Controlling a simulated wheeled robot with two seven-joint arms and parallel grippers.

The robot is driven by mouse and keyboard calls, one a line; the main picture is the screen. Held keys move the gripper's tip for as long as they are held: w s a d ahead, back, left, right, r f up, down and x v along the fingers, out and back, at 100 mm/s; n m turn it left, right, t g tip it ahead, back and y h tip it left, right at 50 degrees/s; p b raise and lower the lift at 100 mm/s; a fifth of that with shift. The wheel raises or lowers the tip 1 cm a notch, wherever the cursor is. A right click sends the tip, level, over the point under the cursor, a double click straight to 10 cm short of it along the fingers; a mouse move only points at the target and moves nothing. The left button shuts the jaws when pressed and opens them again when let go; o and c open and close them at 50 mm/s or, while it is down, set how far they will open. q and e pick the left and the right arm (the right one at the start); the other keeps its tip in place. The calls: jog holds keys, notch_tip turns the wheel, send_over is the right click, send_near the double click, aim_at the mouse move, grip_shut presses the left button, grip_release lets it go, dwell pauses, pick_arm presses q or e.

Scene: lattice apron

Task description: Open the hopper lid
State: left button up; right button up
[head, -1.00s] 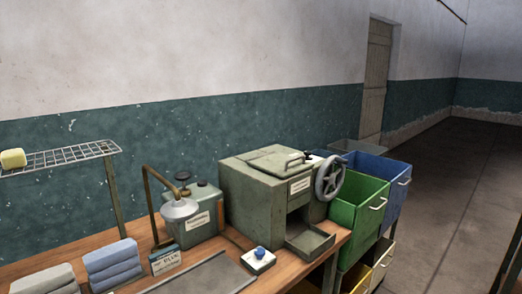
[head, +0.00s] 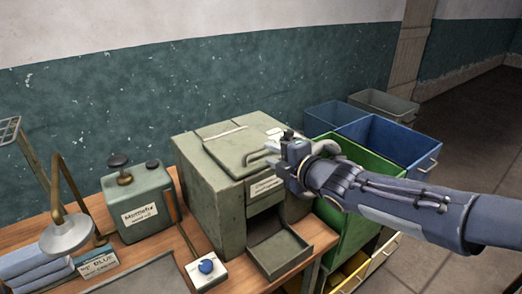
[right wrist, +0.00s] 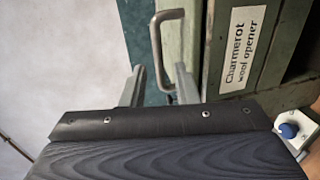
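The green wool opener (head: 210,200) stands on the wooden bench. Its hopper lid (head: 228,143) lies flat and closed on top, with a bent metal handle (head: 257,159) at its right front. My right gripper (head: 284,158) is at the right end of the handle, its arm coming in from the right. In the right wrist view the gripper (right wrist: 160,88) has its two fingers apart, and the handle (right wrist: 156,42) reaches in between them. I cannot tell whether a finger touches it. The gripper and arm hide the machine's handwheel. My left gripper is not in view.
A green bin (head: 352,167) and a blue bin (head: 390,143) stand right of the machine, under my right arm. An open tray (head: 280,252) juts from the machine's front.

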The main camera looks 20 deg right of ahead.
aim_at(262, 149)
jog(key=b+x, duration=0.1)
jog(key=x, duration=0.3)
jog(key=shift+w+a+f+b, duration=0.1)
jog(key=shift+w+f+b, duration=0.05)
jog(key=shift+w+b, duration=0.25)
jog(key=shift+w+a, duration=0.15)
jog(key=shift+w, duration=0.35)
grip_shut()
